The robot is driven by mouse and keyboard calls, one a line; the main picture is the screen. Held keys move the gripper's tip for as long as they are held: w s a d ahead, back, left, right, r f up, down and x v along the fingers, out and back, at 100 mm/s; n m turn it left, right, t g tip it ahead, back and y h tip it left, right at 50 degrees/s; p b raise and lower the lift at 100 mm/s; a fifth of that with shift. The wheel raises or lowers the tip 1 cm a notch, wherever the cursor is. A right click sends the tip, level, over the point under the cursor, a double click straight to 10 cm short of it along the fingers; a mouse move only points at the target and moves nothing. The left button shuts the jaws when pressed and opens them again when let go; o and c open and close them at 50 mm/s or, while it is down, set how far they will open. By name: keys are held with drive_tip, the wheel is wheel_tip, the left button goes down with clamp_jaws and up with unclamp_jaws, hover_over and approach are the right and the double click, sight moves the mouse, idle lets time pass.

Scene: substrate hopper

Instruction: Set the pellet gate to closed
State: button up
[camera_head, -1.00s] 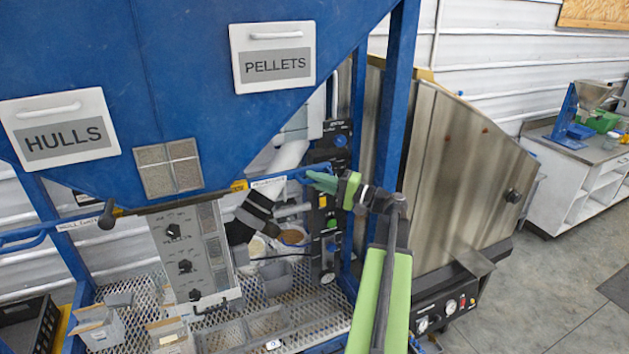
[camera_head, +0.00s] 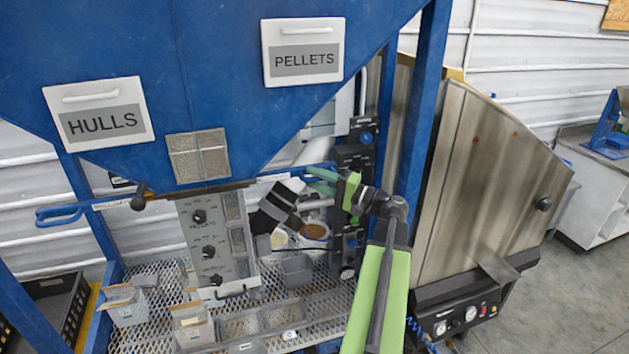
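The pellet gate is a slide with a white label strip (camera_head: 273,178) and a blue loop handle (camera_head: 312,167) at the right lower edge of the blue hopper, below the PELLETS sign (camera_head: 303,60). Little of its strip shows outside the hopper. My gripper (camera_head: 320,181), with green fingers, is at the right end of this handle and overlaps it in the picture. The fingers partly hide the handle; whether they are closed around it or only touch it, I cannot tell.
The hull gate's blue handle (camera_head: 60,215) sticks out at the left. A blue post (camera_head: 422,110) and a steel cabinet (camera_head: 490,180) stand close on the right. A control panel (camera_head: 212,245) hangs below the hopper, above a mesh shelf (camera_head: 150,325) with small bins.

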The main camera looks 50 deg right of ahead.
drive_tip(key=shift+s, duration=0.1)
drive_tip(key=b+v, duration=0.2)
drive_tip(key=v, duration=1.5)
drive_tip(key=shift+s, duration=0.2)
drive_tip(key=shift+d, duration=0.1)
